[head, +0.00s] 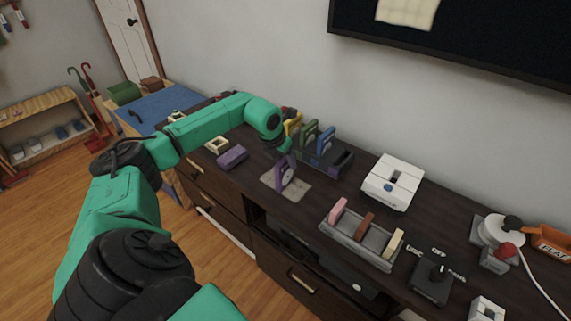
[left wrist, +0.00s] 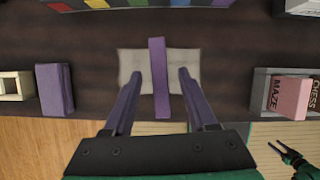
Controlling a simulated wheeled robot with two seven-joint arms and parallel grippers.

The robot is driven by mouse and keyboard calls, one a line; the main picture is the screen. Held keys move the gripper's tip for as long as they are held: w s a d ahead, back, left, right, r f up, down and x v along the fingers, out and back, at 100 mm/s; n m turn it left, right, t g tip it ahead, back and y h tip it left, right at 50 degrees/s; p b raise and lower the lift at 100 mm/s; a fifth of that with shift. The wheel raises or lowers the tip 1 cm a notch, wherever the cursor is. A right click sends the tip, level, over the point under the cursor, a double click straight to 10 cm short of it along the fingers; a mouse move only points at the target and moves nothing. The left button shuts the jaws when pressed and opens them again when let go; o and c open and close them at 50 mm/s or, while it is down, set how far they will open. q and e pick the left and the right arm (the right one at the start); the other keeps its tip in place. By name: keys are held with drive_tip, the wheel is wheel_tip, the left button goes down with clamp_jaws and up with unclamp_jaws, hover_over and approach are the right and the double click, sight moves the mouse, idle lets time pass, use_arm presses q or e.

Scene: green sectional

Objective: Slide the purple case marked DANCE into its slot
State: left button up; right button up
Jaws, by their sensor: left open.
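The purple case (head: 287,178) stands upright on a pale mat (head: 299,192) on the dark cabinet top. A light round mark shows on its face; I cannot read the word. In the left wrist view the case (left wrist: 160,80) is seen edge-on between the fingers of my left gripper (left wrist: 160,73). The gripper is open, with a gap on each side of the case. A rack (head: 341,163) holding yellow, green and blue cases stands behind it. Its colour-marked edge (left wrist: 150,4) shows at the top of the left wrist view. My right gripper (left wrist: 280,149) seems to show small and dark at the lower right.
A purple block (head: 232,157) and a cream square ring (head: 217,145) lie left of the mat. A grey rack (head: 357,248) with pink, brown and cream cases stands to the right. A white box (head: 392,181) is behind it. Bare top lies between mat and coloured rack.

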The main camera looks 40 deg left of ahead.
use_arm(q)
drive_tip(key=shift+w+f, duration=0.35)
drive_tip(key=shift+f, duration=0.3)
drive_tip(key=shift+r, duration=0.1)
clamp_jaws()
